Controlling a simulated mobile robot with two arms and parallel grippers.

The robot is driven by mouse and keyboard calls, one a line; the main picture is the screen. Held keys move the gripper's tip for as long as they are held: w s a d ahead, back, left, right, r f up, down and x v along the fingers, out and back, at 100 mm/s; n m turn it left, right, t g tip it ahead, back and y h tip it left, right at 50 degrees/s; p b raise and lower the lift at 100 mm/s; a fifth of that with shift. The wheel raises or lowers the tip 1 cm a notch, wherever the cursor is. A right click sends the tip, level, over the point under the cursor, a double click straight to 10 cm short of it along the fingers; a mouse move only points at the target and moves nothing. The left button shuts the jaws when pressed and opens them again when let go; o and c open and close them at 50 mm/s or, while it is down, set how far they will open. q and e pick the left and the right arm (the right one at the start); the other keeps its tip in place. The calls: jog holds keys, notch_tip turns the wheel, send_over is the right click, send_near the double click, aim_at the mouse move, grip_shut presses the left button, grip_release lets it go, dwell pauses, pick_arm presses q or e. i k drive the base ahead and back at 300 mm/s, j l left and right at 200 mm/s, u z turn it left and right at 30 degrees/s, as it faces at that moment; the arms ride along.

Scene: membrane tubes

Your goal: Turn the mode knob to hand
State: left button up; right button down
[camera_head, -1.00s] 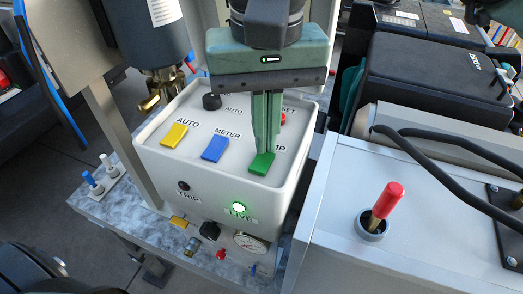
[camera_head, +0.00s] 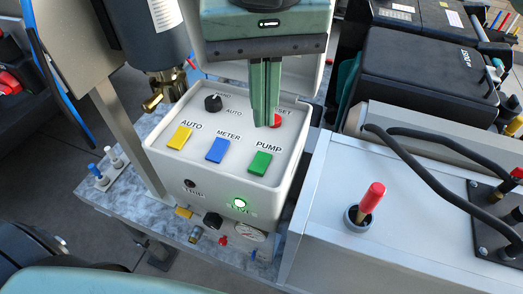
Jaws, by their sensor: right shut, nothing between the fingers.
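The mode knob (camera_head: 213,103) is a small black knob at the back left of the white control box (camera_head: 262,196). An AUTO label is at its right and another label, too small to read surely, is above it. I cannot tell which way the knob points. My right gripper (camera_head: 264,124) is green, points down and is shut and empty. Its fingertips appear just left of the red RESET button (camera_head: 276,121), partly covering its label, and to the right of the knob. Their height above the panel is unclear. My left gripper's fingers are not in view.
The panel also has yellow AUTO (camera_head: 180,138), blue METER (camera_head: 217,149) and green PUMP (camera_head: 260,162) switches. A green lamp (camera_head: 239,203) is lit on the front. A dark cylinder with brass fittings (camera_head: 163,88) stands close left. A red-handled lever (camera_head: 371,197) stands right.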

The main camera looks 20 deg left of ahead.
aim_at(214, 104)
jog(key=k, duration=1.5)
